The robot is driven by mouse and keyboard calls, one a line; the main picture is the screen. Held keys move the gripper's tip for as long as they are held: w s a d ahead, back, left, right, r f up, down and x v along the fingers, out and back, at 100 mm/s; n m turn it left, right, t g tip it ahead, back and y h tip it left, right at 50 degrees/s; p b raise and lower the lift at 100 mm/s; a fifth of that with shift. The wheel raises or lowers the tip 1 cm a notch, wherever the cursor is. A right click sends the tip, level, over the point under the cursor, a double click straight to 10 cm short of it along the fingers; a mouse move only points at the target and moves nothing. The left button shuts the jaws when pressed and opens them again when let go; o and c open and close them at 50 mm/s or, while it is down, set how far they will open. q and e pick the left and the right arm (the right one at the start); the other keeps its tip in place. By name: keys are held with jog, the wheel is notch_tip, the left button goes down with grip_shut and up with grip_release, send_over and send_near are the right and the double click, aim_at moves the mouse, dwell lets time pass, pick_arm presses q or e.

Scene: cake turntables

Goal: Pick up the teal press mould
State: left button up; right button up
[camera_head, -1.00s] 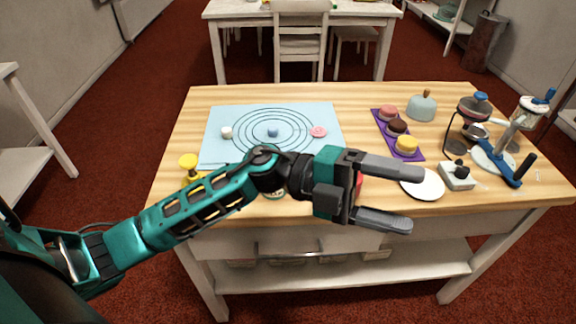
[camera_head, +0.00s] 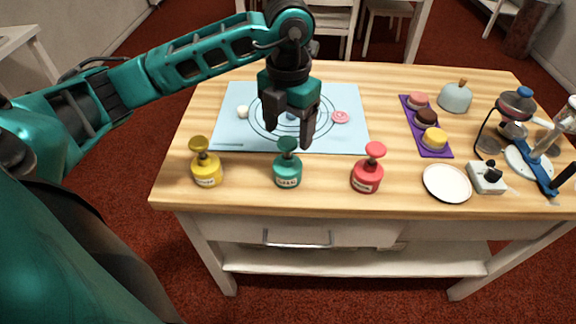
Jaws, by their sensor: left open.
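The teal press mould (camera_head: 288,172) stands upright near the front edge of the wooden table, with a knob on top and a label on its body. A yellow press mould (camera_head: 206,170) stands to its left and a red press mould (camera_head: 367,174) to its right. My left gripper (camera_head: 299,140) points down just above and behind the teal mould, close to its knob. Its fingers are apart with nothing seen between them. Whether a finger touches the knob I cannot tell. My right gripper is not in view.
A light blue mat (camera_head: 232,130) with printed rings lies behind the moulds. A white plate (camera_head: 447,184), a purple tray (camera_head: 437,152) of small cakes, a grey dome (camera_head: 455,97) and a small white scale (camera_head: 487,178) are to the right. Bare wood lies between the moulds.

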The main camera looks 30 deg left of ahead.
aim_at(288, 141)
pick_arm(q)
jog(key=shift+w+a+f, duration=0.1)
jog(key=shift+f, duration=1.65)
jog(key=shift+w+a+f, duration=0.1)
jog(key=shift+f, duration=1.65)
jog(key=shift+c, duration=0.5)
jog(key=c, duration=1.2)
jog(key=shift+o, duration=0.2)
jog(key=shift+r, duration=0.1)
